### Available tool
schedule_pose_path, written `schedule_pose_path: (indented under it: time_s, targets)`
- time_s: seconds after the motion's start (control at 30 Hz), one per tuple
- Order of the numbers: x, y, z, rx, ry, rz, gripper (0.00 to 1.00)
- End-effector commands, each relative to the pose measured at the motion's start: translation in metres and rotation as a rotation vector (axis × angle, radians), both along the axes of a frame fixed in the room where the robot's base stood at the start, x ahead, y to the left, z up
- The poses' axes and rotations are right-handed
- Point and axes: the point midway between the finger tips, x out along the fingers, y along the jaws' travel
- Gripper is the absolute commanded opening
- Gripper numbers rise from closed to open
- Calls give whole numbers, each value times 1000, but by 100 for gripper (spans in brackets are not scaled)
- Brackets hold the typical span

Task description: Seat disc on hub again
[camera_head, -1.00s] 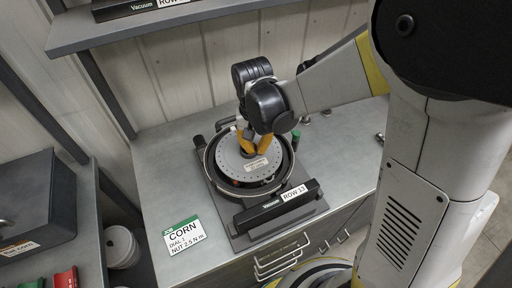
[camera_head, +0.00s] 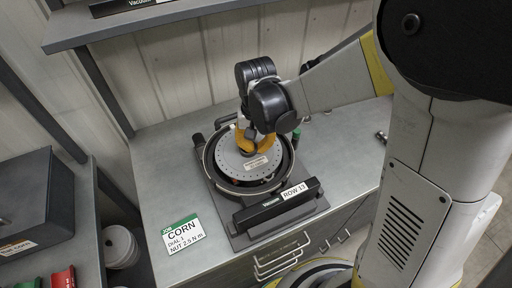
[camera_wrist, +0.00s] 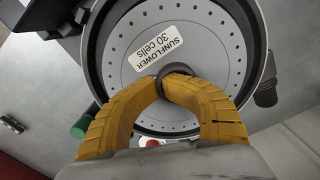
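The grey seed disc (camera_head: 233,165), ringed with small holes, lies inside the round dark rim of the meter housing (camera_head: 208,172). In the wrist view the disc (camera_wrist: 115,60) carries a white label reading "SUNFLOWER 30 cells". My gripper (camera_head: 250,151) is above the disc's middle, pointing down. In the wrist view its yellow fingers (camera_wrist: 165,83) bow outward and their tips come together at a dark round collar (camera_wrist: 178,68) at the disc's centre. They look shut on it. The hub under the disc is hidden, and I cannot tell whether the disc rests flat on it.
A "ROW 13" vacuum bar (camera_head: 278,205) lies along the meter's front. A CORN job card (camera_head: 183,233) is on the bench (camera_head: 160,165) at left. A shelf (camera_head: 150,17) overhangs the back. A dark box (camera_head: 35,210) stands on the left bench.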

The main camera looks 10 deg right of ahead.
Motion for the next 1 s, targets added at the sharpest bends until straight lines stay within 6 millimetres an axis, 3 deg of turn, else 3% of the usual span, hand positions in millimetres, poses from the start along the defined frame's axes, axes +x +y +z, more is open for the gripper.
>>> schedule_pose_path:
  time_s: [1.0]
  targets:
    - [-2,-1,-18,8,3,0,0]
